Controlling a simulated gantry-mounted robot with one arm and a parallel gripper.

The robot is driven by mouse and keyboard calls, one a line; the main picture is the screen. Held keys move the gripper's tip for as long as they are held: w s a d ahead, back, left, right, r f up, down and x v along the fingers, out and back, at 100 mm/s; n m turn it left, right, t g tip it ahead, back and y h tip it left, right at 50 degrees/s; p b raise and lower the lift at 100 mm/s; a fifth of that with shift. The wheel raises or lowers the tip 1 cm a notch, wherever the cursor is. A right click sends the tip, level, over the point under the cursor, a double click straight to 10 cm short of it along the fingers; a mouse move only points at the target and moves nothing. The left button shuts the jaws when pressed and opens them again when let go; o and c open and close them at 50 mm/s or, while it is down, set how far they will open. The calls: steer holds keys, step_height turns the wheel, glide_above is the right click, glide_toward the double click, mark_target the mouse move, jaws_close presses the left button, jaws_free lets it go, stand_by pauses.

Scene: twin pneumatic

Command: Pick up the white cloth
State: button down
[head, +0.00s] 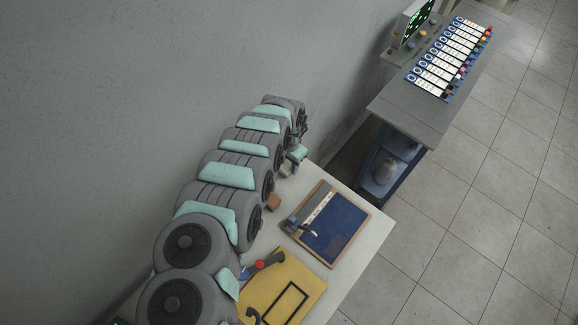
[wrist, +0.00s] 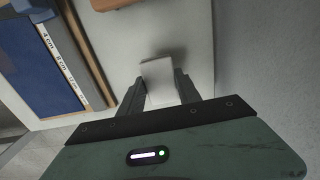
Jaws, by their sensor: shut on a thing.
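The white cloth (wrist: 160,72) is a small pale folded piece in the middle of the wrist view. My gripper (wrist: 163,84) has one dark finger on each side of it and is shut on it. The cloth is over or on the pale tabletop; I cannot tell whether it is clear of the surface. In the head view my gripper (head: 297,155) is at the far end of the table, small and partly hidden by my arm. The cloth cannot be made out clearly there.
A blue board with a ruler edge (head: 340,232) lies on the white table (head: 372,225). A yellow board (head: 305,273) with tools lies nearer. A small brown block (head: 273,202) sits beside my arm. A grey bench (head: 420,112) with colourful modules stands beyond; a wall is left.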

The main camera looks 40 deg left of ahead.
mark_target(289, 164)
step_height(289, 164, up, 16)
steer(key=p, duration=0.2)
steer(key=shift+r, duration=0.25)
steer(key=c, duration=1.4)
jaws_free()
steer(key=c, duration=0.6)
